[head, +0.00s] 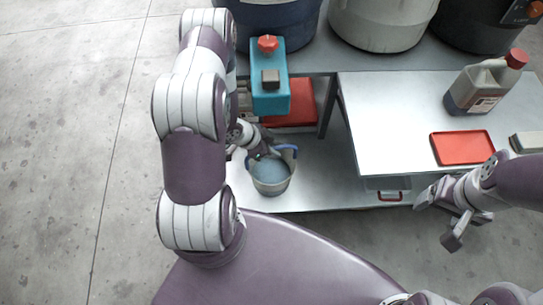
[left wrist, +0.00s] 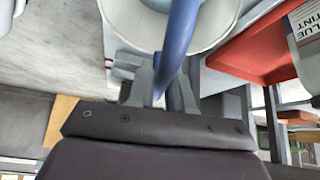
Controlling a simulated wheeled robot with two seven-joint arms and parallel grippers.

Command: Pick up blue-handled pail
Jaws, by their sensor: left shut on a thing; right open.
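The grey pail (head: 271,177) with a blue handle (head: 284,149) is on or just above the lower metal shelf in the head view; I cannot tell whether its base touches. My left gripper (head: 266,154) is at the pail's rim, shut on the blue handle. In the left wrist view the handle (left wrist: 178,42) runs between the fingers (left wrist: 162,85), with the pail (left wrist: 222,22) behind it. My right gripper (head: 454,219) is open and empty at the right, in front of the table, apart from the pail.
A teal device (head: 269,85) with a red knob stands behind the pail, near a red tray (head: 291,103). On the raised metal table (head: 385,105) are a red tray (head: 462,147) and a jug (head: 485,84). Large drums (head: 381,22) line the back. Bare floor (head: 65,150) lies left.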

